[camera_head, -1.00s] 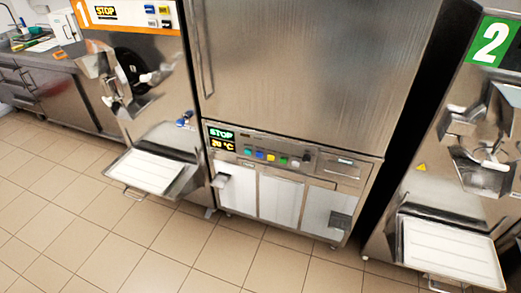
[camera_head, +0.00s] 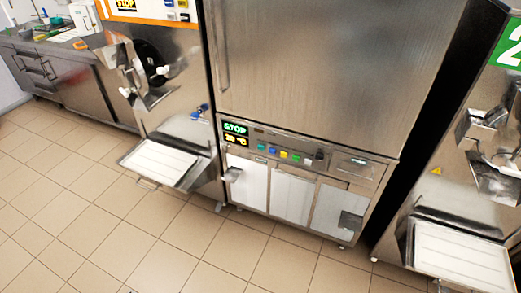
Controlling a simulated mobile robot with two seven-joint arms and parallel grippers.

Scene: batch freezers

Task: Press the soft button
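No label reading "soft" can be made out. A control panel (camera_head: 140,8) on the left machine, cut by the top edge, has a STOP display (camera_head: 127,4) and several small blue, yellow and dark buttons (camera_head: 177,11) with unreadable labels. The middle steel cabinet has a row of small coloured buttons (camera_head: 284,154) beside a lit display (camera_head: 235,134) reading STOP and a temperature. Neither of my grippers is in view.
The left machine has a white tray (camera_head: 160,163) jutting out at its front. The right machine, with a green number sign (camera_head: 509,45), has another tray (camera_head: 458,257). A counter (camera_head: 75,80) stands far left. The tiled floor (camera_head: 100,215) in front is clear.

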